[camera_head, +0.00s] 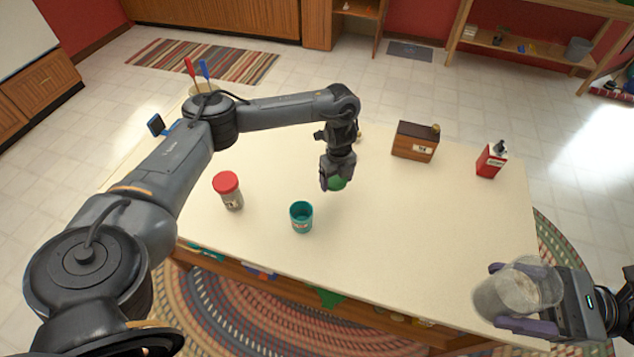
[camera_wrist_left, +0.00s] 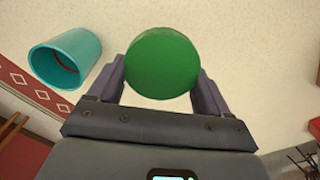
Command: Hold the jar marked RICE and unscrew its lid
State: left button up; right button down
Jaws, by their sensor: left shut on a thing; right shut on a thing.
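My left gripper (camera_head: 333,183) is shut on a round green lid (camera_head: 337,184), above the middle of the table. The lid shows as a full green disc (camera_wrist_left: 162,63) between the fingers (camera_wrist_left: 162,85) in the left wrist view. My right gripper (camera_head: 522,297) is shut around a clear glass jar (camera_head: 505,292) at the lower right, beyond the table's front right corner. Its contents look pale. No lid shows on this jar, and the green lid is well apart from it. No RICE marking is readable on it.
On the table (camera_head: 420,230) stand a red-lidded jar (camera_head: 230,191), a teal cup (camera_head: 301,217), a brown box (camera_head: 415,141) and a red container (camera_head: 491,160). The teal cup is left of the lid in the left wrist view (camera_wrist_left: 65,58). The table's front right is clear.

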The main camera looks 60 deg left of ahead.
pick_arm(q)
jog(key=b, duration=0.1)
send_over(317, 187)
notch_tip(317, 187, down, 5)
jog(key=shift+s+r, duration=0.1)
jog(key=shift+r, duration=0.05)
pick_arm(e)
jog(key=shift+f, duration=0.7)
pick_arm(q)
jog(key=shift+f+b, duration=0.6)
jog(key=shift+f, duration=1.4)
pick_arm(e)
jog(key=shift+f, duration=0.5)
pick_arm(q)
jog(key=shift+f, duration=0.15)
jog(key=o, duration=1.1)
